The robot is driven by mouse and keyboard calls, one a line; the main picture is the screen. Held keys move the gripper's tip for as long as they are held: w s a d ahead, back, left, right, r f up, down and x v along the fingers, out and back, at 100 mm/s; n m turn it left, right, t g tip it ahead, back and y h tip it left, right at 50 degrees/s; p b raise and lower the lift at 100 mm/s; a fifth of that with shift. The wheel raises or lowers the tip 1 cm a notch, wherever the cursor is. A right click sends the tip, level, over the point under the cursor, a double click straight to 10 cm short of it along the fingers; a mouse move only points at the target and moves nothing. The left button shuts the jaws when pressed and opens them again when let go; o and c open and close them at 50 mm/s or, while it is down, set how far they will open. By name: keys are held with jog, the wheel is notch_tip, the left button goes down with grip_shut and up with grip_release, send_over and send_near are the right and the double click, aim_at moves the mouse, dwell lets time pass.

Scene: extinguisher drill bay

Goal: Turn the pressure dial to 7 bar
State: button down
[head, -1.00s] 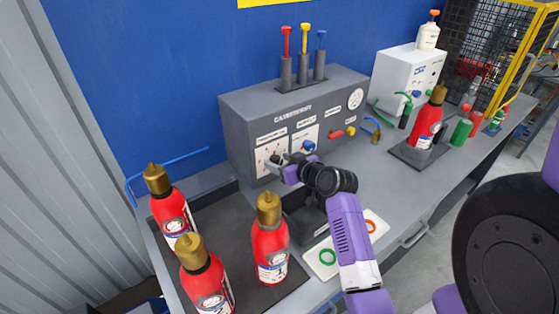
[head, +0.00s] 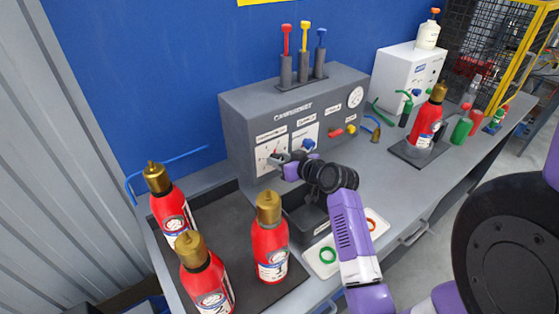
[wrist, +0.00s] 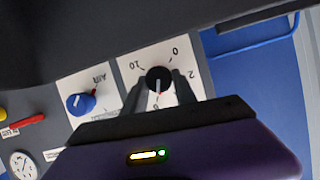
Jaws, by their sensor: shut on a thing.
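The pressure dial's black round knob (wrist: 159,79) sits on a white scale plate, seen upside down in the wrist view. Its scale shows numbers such as 0, 2 and 10. A small red mark shows at the knob's lower side in that view, but its exact reading is unclear. My gripper (wrist: 160,88) has a finger on each side of the knob and is shut on it. In the head view, my gripper (head: 274,160) reaches the left white plate (head: 266,152) of the grey panel box (head: 235,115) and hides the knob.
A blue AIR knob (wrist: 82,103) is beside the dial. Red and yellow handles (head: 340,131) and a round gauge (head: 355,97) are farther right on the box. Several red extinguishers (head: 271,245) stand in front, left of my arm. A white tray (head: 314,262) lies below my arm.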

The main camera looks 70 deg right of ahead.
jog(key=m, duration=0.1)
jog(key=m+t+y+b, duration=0.1)
jog(key=m, duration=0.1)
jog(key=m+t+y, duration=0.1)
jog(key=shift+s+d+f+b, duration=0.15)
jog(key=shift+d+b, duration=0.1)
jog(key=shift+b, duration=0.1)
jog(key=shift+m, duration=0.3)
dwell(0.4)
jog(key=c, duration=1)
grip_release()
jog(key=shift+s, duration=0.1)
jog(key=b+v, duration=0.1)
jog(key=v, duration=0.6)
jog(key=shift+s, duration=0.35)
